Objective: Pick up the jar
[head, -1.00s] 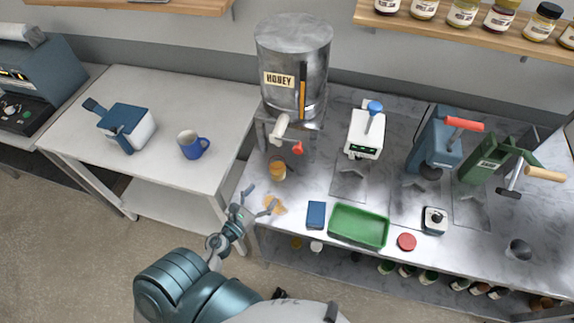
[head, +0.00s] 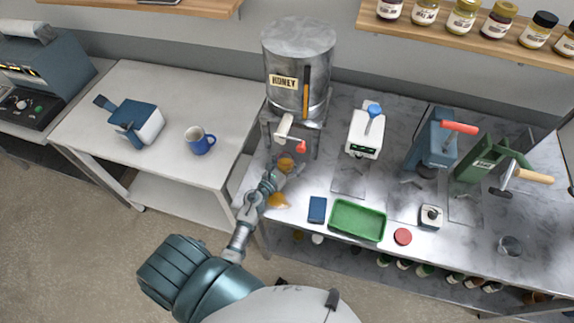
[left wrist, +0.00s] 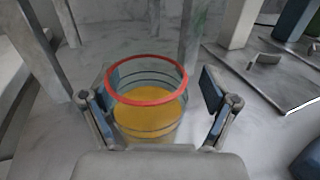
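The jar (left wrist: 148,115) is clear glass with a red rim and amber honey inside. It stands upright on the metal counter. In the head view the jar (head: 286,163) shows below the honey tank's spout, partly hidden by my gripper. My left gripper (head: 276,174) is right in front of it. In the left wrist view the left gripper (left wrist: 160,100) is open, with one finger on each side of the jar. Small gaps seem to show between the fingers and the glass. My right gripper is not in view.
The honey tank (head: 298,65) stands on a metal stand behind the jar. A honey puddle (head: 277,201) lies on the counter nearby. A blue box (head: 317,209), a green tray (head: 357,220) and a red lid (head: 403,236) lie to the right.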

